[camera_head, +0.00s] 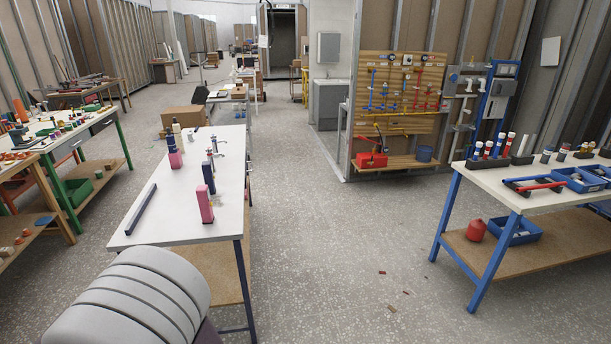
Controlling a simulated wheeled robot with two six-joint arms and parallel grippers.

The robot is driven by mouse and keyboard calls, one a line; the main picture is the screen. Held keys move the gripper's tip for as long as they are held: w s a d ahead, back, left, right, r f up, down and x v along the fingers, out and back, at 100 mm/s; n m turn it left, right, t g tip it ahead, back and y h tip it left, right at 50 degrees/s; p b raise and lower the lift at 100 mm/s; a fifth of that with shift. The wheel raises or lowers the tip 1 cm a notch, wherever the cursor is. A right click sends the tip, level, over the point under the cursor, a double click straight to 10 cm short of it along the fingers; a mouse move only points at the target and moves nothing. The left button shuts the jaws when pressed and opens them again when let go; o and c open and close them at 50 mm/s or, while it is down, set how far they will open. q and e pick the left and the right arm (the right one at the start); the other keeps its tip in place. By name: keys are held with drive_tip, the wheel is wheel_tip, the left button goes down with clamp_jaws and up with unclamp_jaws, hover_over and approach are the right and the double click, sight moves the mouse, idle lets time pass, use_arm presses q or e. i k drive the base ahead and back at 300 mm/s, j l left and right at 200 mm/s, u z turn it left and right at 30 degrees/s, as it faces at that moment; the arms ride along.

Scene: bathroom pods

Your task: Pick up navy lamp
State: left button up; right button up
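I cannot tell for certain which object is the navy lamp. Several navy items stand or lie on the white-topped table (185,222) left of centre. A long navy bar (141,210) lies near its left edge. A navy upright piece (208,178) stands near the right edge, behind a pink block (205,205). Another navy upright piece (171,143) stands farther back, by a second pink block (176,159). These are too small to identify surely. Neither of my grippers is in view.
A blue-legged bench (545,185) with tools and bins stands at the right. A green-legged bench (78,140) stands at the left. A pegboard panel (400,95) stands at the back. The speckled floor (345,250) between the table and blue bench is mostly clear.

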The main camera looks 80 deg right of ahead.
sight(207, 170)
drive_tip(key=z, duration=2.1)
